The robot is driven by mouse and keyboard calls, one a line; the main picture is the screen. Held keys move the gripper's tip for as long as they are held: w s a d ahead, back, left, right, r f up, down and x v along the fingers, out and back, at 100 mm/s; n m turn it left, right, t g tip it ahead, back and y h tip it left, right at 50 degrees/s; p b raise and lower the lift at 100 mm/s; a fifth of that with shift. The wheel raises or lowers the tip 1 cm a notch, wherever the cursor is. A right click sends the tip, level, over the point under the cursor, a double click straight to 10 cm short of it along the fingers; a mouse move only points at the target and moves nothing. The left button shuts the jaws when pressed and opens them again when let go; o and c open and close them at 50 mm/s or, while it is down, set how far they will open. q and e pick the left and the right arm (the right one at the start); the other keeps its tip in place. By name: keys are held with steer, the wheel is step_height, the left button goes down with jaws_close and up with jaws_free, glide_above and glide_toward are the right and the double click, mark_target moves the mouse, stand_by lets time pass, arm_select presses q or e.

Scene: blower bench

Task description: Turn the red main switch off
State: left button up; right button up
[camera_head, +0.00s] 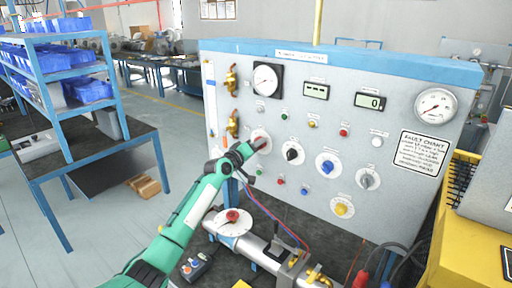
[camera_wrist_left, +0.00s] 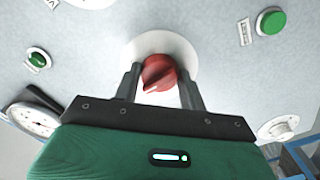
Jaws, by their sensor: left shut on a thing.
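The red main switch (camera_wrist_left: 159,73) is a red rotary knob on a round white plate on the panel. In the left wrist view it sits between the two fingers of my left gripper (camera_wrist_left: 160,82), which is shut on it. A white pointer mark on the knob points down and slightly left in that view. In the head view the red switch (camera_head: 262,143) is partly hidden by my left gripper (camera_head: 253,147), whose green arm reaches up from the bottom. My right gripper is not in view.
The grey panel (camera_head: 300,205) carries black, blue, grey and yellow knobs, small buttons, gauges and displays close around the switch. A pipe with a red-knobbed valve (camera_head: 232,216) lies below.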

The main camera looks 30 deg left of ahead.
arm_select(q)
steer(key=n+p, duration=0.2)
steer(key=n, duration=0.5)
steer(key=shift+r+n, duration=0.15)
steer(key=shift+n, duration=0.25)
steer(key=shift+n+p, duration=0.3)
steer(key=o, duration=1)
steer(key=shift+c, duration=0.2)
steer(key=shift+s, duration=0.1)
